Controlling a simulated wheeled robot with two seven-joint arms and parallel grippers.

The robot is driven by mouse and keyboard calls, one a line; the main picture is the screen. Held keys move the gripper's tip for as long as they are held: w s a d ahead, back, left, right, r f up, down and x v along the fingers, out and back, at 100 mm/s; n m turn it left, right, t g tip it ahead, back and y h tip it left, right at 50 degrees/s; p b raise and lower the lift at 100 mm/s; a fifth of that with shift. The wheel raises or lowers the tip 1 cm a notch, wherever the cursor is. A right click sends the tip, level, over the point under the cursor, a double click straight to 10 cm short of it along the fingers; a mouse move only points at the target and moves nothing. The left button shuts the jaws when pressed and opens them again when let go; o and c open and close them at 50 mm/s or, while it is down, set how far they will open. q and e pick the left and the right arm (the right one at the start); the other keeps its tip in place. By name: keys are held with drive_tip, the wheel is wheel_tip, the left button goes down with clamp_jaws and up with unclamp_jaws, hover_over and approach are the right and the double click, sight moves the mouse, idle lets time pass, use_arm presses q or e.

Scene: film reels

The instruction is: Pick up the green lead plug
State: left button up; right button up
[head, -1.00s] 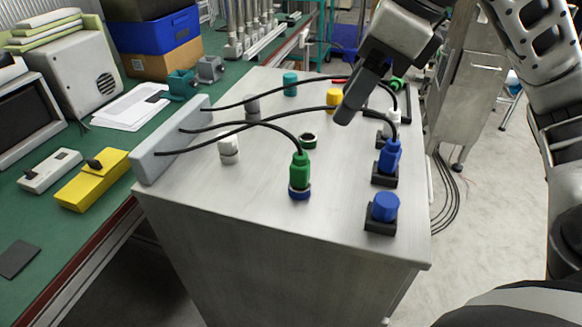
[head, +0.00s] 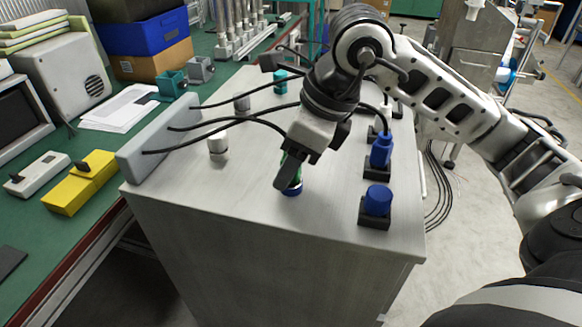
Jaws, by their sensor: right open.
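The green lead plug (head: 283,157) stands in a blue-ringed socket (head: 292,191) on top of the grey cabinet (head: 240,200). Its black cable runs left to a grey block. My right gripper (head: 295,170) is open, pointing down at the plug. Its dark fingers cover most of the plug, so only slivers of green show. I cannot tell whether the fingers touch it. My left gripper is not in view.
A blue plug (head: 381,150) and a blue cap (head: 377,201) stand in black bases to the right. Black cables cross the cabinet top. Its front part is clear.

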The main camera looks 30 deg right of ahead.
drive_tip(key=shift+f, duration=0.1)
drive_tip(key=shift+c, duration=0.3)
drive_tip(key=c, duration=1)
